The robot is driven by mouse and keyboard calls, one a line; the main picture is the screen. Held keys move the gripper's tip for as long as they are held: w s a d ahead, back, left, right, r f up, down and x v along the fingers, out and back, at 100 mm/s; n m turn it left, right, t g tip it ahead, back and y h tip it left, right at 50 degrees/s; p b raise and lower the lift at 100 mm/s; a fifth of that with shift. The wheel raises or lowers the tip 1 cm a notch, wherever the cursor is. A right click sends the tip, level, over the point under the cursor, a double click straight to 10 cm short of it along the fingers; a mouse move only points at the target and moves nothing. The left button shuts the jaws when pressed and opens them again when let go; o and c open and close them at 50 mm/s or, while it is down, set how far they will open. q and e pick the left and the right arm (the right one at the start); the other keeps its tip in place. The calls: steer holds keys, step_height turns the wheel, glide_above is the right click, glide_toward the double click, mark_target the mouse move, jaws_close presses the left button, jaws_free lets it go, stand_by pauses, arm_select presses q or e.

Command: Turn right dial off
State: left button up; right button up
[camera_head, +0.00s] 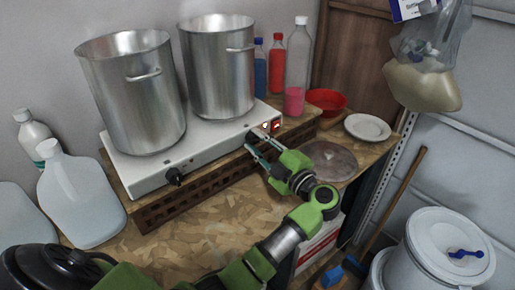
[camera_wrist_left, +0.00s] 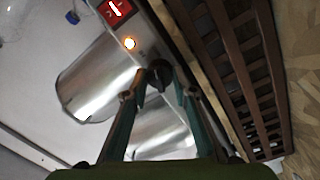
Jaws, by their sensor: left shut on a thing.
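The right dial (camera_head: 253,136) is a dark knob on the front of the white two-plate hotplate (camera_head: 215,152), near its right end. The fingers partly hide the dial in the head view. The left dial (camera_head: 175,176) stands free. My right gripper is not in view.
Two steel pots (camera_head: 135,95) (camera_head: 218,70) stand on the hotplate. Bottles (camera_head: 297,70), a red bowl (camera_head: 326,100) and a white plate (camera_head: 367,127) are behind and right. A round metal lid (camera_head: 330,160) lies right of my gripper. White jugs (camera_head: 80,195) stand left.

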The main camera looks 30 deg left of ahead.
arm_select(q)
steer(key=shift+f+n+b, duration=0.15)
steer(key=shift+n+b, duration=0.6)
steer(key=shift+n, duration=0.25)
steer(key=o, duration=1.1)
